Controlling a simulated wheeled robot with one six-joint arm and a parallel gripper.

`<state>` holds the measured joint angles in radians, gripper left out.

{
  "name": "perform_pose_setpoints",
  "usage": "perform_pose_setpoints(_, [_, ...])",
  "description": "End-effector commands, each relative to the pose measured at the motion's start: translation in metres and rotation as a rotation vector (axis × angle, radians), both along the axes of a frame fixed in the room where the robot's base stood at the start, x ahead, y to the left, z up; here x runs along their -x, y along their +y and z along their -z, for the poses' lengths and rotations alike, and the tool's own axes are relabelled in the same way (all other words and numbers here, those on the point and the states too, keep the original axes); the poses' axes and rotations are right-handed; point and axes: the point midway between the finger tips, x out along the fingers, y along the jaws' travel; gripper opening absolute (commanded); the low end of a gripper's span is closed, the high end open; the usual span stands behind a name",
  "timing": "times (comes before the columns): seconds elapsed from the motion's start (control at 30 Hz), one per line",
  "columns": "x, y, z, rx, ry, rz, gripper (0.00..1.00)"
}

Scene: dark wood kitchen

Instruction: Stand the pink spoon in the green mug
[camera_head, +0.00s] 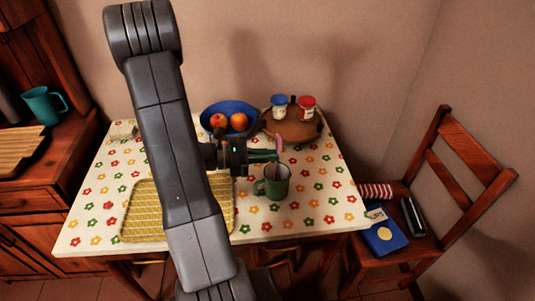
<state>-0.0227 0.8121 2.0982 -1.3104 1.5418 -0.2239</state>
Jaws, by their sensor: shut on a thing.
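The green mug (275,190) stands upright on the table, its handle towards the left. My gripper (272,155) is just above and behind the mug's rim, pointing right. It is shut on the pink spoon (279,142). A pink end of the spoon shows above the fingers, roughly upright.
The flowered table (310,205) holds a yellow tray (142,222), a blue bowl (206,114) with oranges, and a round wooden board (290,131) with two jars. Free tabletop lies right of the mug. A chair (424,241) with a blue book (384,237) stands at right.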

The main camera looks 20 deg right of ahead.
Motion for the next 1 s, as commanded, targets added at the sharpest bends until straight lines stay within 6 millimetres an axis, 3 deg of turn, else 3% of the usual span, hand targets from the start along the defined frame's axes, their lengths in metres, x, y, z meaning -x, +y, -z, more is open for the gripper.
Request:
perform_pose_setpoints(0.27, [0.0, 0.0, 0.001, 0.0, 0.0, 0.0, 0.0])
perform_pose_setpoints(0.43, [0.0, 0.0, 0.001, 0.0, 0.0, 0.0, 0.32])
perform_pose_setpoints(0.77, [-0.001, 0.003, 0.001, 0.0, -0.001, -0.001, 0.32])
perform_pose_setpoints(1.0, [-0.008, 0.031, -0.001, 0.0, -0.004, -0.006, 0.32])
